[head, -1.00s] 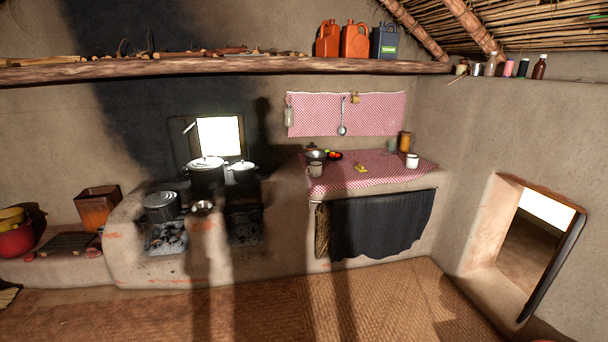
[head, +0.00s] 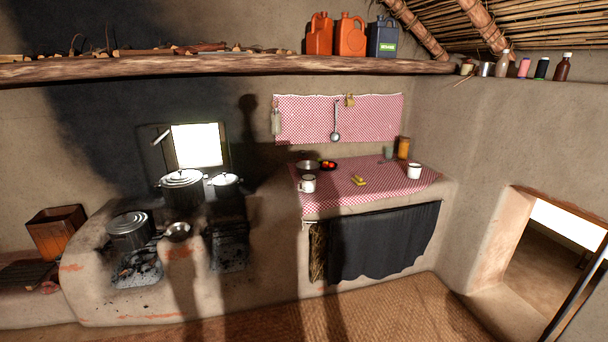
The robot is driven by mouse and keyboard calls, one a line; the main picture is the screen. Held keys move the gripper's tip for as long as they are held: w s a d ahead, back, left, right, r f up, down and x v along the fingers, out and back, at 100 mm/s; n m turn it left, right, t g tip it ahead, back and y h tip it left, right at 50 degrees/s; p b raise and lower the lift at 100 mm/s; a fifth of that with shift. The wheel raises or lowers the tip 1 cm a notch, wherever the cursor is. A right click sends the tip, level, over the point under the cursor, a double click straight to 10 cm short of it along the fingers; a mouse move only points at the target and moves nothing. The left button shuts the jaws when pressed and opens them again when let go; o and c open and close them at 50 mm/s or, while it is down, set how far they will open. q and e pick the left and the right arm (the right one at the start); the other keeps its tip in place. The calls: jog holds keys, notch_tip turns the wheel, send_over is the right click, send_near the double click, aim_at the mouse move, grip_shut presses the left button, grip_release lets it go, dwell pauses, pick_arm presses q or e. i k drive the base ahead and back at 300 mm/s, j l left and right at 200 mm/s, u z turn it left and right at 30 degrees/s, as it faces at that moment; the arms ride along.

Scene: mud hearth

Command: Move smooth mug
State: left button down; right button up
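Two pale mugs stand upright on the counter with the red-and-white checked cloth (head: 340,196). One mug (head: 308,184) is near the counter's left front corner, with its handle to the left. The other, a white mug (head: 414,171), is near the right end. I cannot tell from this distance which of them is the smooth one. Neither of my grippers is in view.
The counter also holds a metal bowl (head: 307,166), a dark bowl with red and yellow items (head: 328,166), bananas (head: 358,181), and an orange-brown container (head: 403,147). The stove with pots (head: 182,188) adjoins on the left. The woven floor (head: 380,310) before the counter is clear.

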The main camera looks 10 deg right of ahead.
aim_at(413, 170)
jog(key=i+j+z, duration=0.1)
jog(key=i+z, duration=0.3)
jog(key=i, duration=0.4)
jog(key=i+z, duration=0.7)
jog(key=i, duration=0.25)
jog(key=i+z, duration=0.3)
jog(key=i, duration=0.2)
jog(key=i+z, duration=0.3)
jog(key=i, duration=0.25)
jog(key=i+z, duration=0.2)
jog(key=i, duration=0.3)
jog(key=i+j+z, duration=0.15)
jog(key=i, duration=0.3)
